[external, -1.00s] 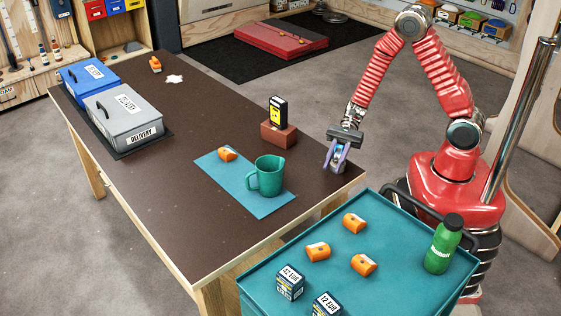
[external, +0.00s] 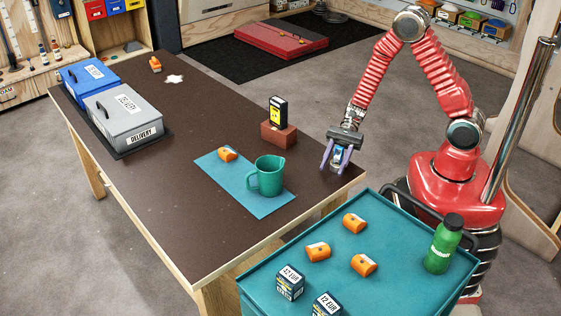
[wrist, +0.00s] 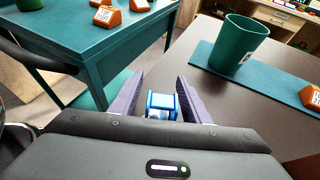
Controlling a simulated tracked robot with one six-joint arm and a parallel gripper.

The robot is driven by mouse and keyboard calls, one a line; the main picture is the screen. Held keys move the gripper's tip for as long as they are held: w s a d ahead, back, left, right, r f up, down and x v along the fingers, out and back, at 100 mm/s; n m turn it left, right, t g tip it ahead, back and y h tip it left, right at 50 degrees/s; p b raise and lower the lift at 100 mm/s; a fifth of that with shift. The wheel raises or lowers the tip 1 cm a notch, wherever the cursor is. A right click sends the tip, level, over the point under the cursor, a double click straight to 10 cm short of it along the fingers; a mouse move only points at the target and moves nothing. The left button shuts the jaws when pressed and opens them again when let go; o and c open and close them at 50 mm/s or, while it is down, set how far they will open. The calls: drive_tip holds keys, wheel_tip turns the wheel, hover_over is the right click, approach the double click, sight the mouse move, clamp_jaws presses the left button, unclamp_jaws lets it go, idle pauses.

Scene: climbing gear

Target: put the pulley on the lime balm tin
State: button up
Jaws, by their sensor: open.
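My gripper (external: 336,167) is open, pointing down over the right end of the brown table, and its two purple-grey fingers also show in the wrist view (wrist: 160,82). A small blue and white object, seemingly the pulley (wrist: 162,103), lies between the open fingers with a gap on each side. In the external view this object (external: 338,155) is partly hidden by the gripper. I cannot make out a lime balm tin in either view.
A green jug (external: 268,177) and an orange block (external: 228,154) are on the teal mat (external: 216,173). A red brick (external: 279,136) carries a black and yellow box (external: 278,111). The teal cart (external: 330,276) holds a green bottle (external: 443,243). The table's middle is clear.

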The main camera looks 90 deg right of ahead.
drive_tip(key=shift+r, duration=0.1)
drive_tip(key=v, duration=1.2)
drive_tip(key=shift+s, duration=0.1)
idle(0.5)
